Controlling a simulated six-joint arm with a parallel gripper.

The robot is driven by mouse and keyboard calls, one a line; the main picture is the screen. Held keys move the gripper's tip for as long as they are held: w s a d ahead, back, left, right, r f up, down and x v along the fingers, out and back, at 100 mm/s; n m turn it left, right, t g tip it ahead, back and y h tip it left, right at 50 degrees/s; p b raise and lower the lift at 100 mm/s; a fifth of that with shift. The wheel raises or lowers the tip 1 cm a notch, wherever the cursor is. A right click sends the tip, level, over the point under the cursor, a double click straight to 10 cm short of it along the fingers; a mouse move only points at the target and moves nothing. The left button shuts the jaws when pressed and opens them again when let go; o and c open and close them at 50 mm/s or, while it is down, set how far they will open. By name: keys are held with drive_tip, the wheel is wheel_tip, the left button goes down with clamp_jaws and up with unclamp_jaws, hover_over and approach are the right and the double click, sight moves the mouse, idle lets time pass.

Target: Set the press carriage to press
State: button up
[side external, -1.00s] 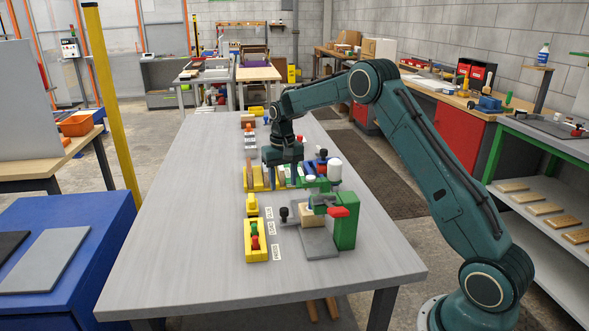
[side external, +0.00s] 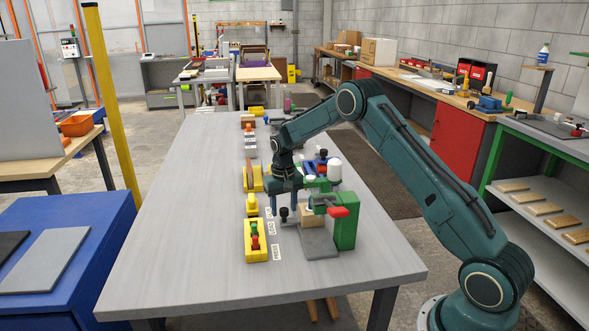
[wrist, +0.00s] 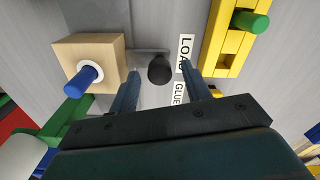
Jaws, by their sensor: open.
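The press carriage's black knob (side external: 284,213) stands on a grey arm beside a pale wooden block (side external: 311,214). My gripper (side external: 284,203) is open, pointing down just above the knob. In the wrist view the knob (wrist: 159,69) shows between the two spread fingertips, apart from both. The block (wrist: 68,55) there has a blue peg in a white ring. Labels LOAD (wrist: 186,52) and GLUE (wrist: 179,92) lie beside the knob; I cannot tell which one it lines up with. The green press frame (side external: 345,228) has a red handle (side external: 338,212).
A yellow rack (side external: 255,242) with green and red pegs stands left of the labels. More yellow fixtures (side external: 252,180) stand behind it. A white-capped cylinder (side external: 335,170) stands right of my gripper. The left side of the grey table (side external: 180,230) is clear.

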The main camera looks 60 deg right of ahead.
drive_tip(key=shift+c, duration=0.5)
clamp_jaws()
drive_tip(key=shift+s+a, duration=1.3)
drive_tip(key=shift+a, duration=0.05)
drive_tip(key=shift+o, duration=0.5)
unclamp_jaws()
drive_tip(key=shift+r, duration=0.1)
wheel_tip(320, 180, up, 14)
